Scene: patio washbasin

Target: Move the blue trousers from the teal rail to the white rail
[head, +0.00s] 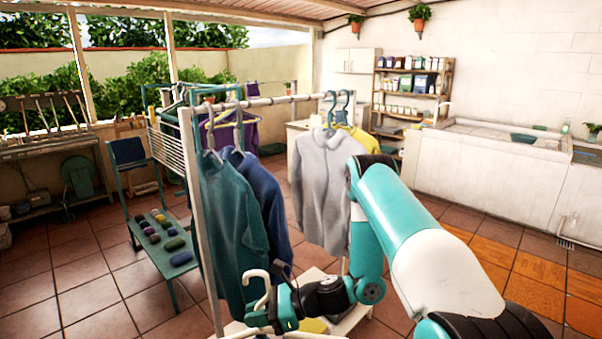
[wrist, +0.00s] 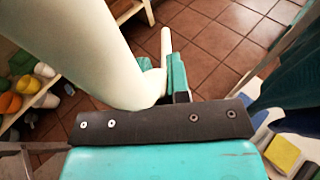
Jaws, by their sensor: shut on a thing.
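The white rail (head: 268,101) stands in front, carrying a teal sweater (head: 228,215), a dark blue garment (head: 266,205) and a light grey sweater (head: 324,185). The teal rail (head: 185,86) is behind it at the left, partly hidden. A purple garment (head: 247,138) hangs near it. I cannot make out blue trousers for certain. My gripper (head: 264,304) is low, in front of the teal sweater, shut on a cream hooked rod (head: 257,275). The rod (wrist: 85,45) is large in the wrist view, crossing my gripper (wrist: 176,80).
A low teal bench (head: 165,255) with several rolled items is at the left. A yellow item (wrist: 284,154) lies on the rack's white base. A shelf (head: 412,95) and a long white counter (head: 490,160) are at the back. Tiled floor is open at the right.

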